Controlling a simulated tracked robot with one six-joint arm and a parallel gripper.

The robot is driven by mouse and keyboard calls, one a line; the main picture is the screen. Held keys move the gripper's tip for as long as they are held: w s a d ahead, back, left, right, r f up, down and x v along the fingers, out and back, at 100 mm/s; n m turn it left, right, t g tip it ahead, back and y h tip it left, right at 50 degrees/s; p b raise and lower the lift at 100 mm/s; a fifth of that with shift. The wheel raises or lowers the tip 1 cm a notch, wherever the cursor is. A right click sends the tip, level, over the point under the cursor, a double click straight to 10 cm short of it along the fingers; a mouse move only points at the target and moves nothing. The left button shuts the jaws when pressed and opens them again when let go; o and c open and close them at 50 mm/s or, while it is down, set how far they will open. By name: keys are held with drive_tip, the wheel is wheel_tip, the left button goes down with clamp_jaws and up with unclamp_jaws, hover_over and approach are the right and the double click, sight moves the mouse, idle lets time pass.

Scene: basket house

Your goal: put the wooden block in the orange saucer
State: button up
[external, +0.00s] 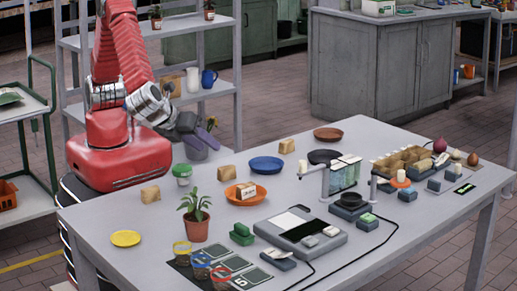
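The orange saucer (232,195) lies on the table left of centre. A small tan block (246,191) with a pale, marked side face sits in it. Similar plain wooden blocks stand apart on the table: one at the left (150,193), one behind the saucer (228,172) and one farther back (287,146). My gripper (207,136) is above the table's back left edge, away from the saucer and the blocks. Its fingers are small and dark here, so I cannot tell whether they are open. A small purple shape shows beside it; I cannot tell what it is.
A potted plant (195,225) stands in front of the saucer. A blue plate (266,165), a dark plate (322,157), a brown plate (328,134) and a yellow plate (125,238) lie around.

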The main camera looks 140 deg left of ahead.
drive_tip(key=s+d+r+n+t+h, duration=0.1)
drive_tip(key=s+r+n+t+h, duration=0.1)
drive_tip(key=s, duration=0.5)
drive_tip(key=s+d+r+n+t+h, duration=0.2)
drive_tip(key=s+r+n+h, duration=0.2)
drive_tip(key=s, duration=0.4)
drive_tip(key=s+d+r+n+t+h, duration=0.2)
drive_tip(key=s+r+n+h, duration=0.1)
drive_tip(key=s+r+n, duration=0.2)
drive_tip(key=s+n, duration=0.2)
drive_tip(key=s, duration=0.1)
drive_tip(key=shift+r+h, duration=0.2)
drive_tip(key=shift+h, duration=0.2)
